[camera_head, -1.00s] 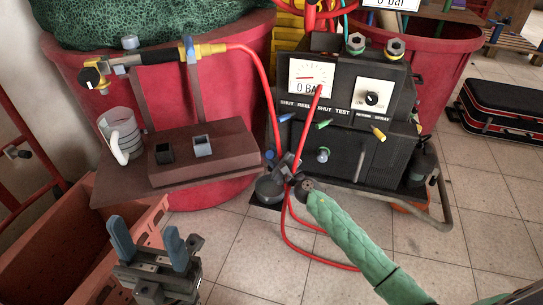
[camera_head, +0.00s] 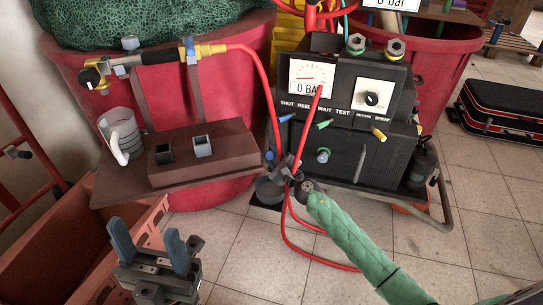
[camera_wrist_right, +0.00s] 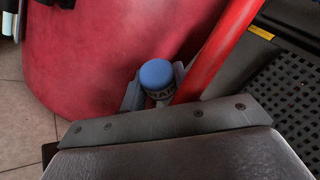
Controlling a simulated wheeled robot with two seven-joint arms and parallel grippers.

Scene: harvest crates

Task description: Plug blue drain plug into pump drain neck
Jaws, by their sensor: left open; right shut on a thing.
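The blue drain plug (camera_wrist_right: 156,74) shows as a round blue cap between the two grey fingers of my right gripper (camera_wrist_right: 154,90) in the right wrist view. In the head view my right gripper (camera_head: 283,167), on the green-sleeved arm, is low at the left front of the black pump unit (camera_head: 340,120), beside the red hose. My left gripper (camera_head: 149,247) is open and empty at the lower left.
A dark round cup (camera_head: 268,190) stands on the floor by my right gripper. A brown shelf (camera_head: 135,188) with a grey mug (camera_head: 122,133) is at the left. Red hoses (camera_head: 285,235) loop near my right arm.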

